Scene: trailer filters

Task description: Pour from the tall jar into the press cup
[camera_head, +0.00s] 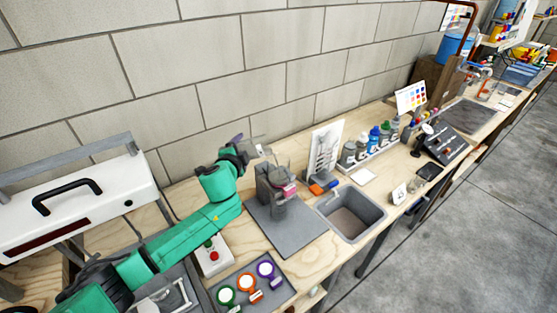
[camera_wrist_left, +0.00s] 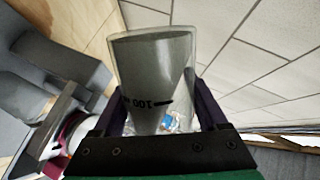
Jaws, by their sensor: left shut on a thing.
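My left gripper (camera_head: 247,150) is shut on a clear jar (camera_head: 259,147), above and just left of the grey press (camera_head: 268,192). In the left wrist view the jar (camera_wrist_left: 150,50) stands between the dark fingers, with an upside-down "100" mark and grey showing through its wall. I cannot tell its contents or exact tilt. The jar is small and faint in the head view. A clear cup-like part (camera_head: 283,172) sits at the press, with a pink-red part below it. In the left wrist view the press (camera_wrist_left: 65,55) is at the left. My right gripper is not in view.
The press stands on a grey mat (camera_head: 262,226). A sink (camera_head: 350,212) lies to its right, with a white tool rack (camera_head: 324,148) and several bottles behind. A tray (camera_head: 224,284) with coloured ring tools and a red-button box (camera_head: 213,258) are in front. A block wall runs behind.

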